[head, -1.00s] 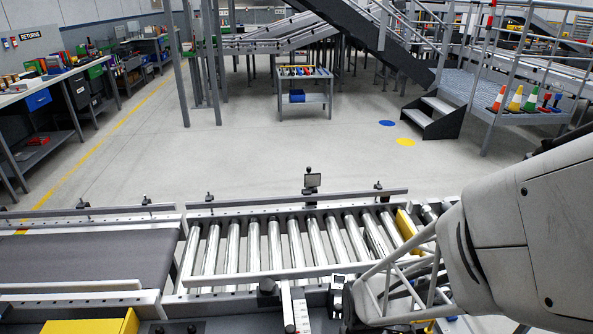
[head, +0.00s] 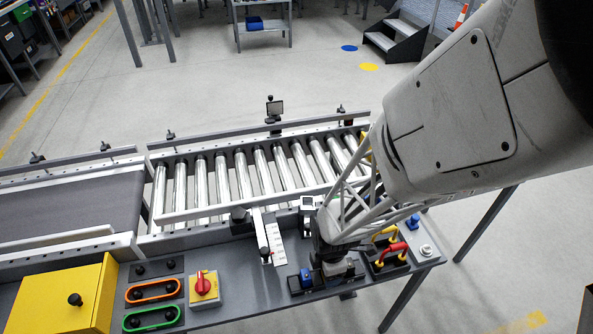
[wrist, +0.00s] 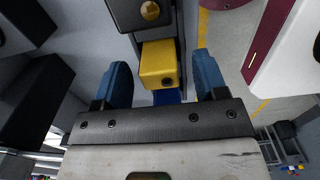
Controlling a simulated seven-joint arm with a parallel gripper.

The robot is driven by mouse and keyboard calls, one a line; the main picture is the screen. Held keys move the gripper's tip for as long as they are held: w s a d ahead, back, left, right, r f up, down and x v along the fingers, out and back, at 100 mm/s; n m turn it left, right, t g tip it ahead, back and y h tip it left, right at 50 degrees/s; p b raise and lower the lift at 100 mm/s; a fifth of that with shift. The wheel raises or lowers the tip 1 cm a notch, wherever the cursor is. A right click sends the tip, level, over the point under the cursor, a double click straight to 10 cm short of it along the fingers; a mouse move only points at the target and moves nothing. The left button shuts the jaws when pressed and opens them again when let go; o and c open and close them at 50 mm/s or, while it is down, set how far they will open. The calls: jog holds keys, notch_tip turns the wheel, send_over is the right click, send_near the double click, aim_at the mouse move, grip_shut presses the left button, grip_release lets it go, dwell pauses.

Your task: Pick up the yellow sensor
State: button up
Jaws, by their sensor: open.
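The yellow sensor, a small yellow block (wrist: 161,62) with a dark round spot on its face, shows in the wrist view, seated against a dark holder (wrist: 150,14). My gripper (wrist: 163,78) is open, with one blue finger on either side of the block and visible gaps between. I cannot tell how far the fingertips are from it in depth. In the head view my gripper (head: 333,266) is low over the front bench (head: 232,292). I cannot make out the block there, as my gripper covers that spot.
A roller conveyor (head: 240,175) runs behind the bench. On the bench are a yellow box (head: 62,296), a red rotary switch (head: 204,285), green and orange rings, a white upright gauge (head: 275,245), and red and yellow handles (head: 391,249) just right of my gripper. Open floor lies beyond.

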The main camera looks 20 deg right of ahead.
jog(key=c, duration=1)
jog(key=shift+r, duration=0.15)
jog(key=shift+r, duration=0.55)
notch_tip(320, 180, up, 2)
jog(key=shift+s+a+r, duration=0.1)
jog(key=shift+s+r, duration=0.15)
jog(key=shift+s, duration=2.3)
jog(key=shift+s+a+r, duration=0.1)
jog(key=shift+s+r, duration=0.2)
jog(key=shift+s, duration=2.25)
jog(key=shift+s+r, duration=0.25)
jog(key=shift+s, duration=2.3)
jog(key=shift+s, duration=0.35)
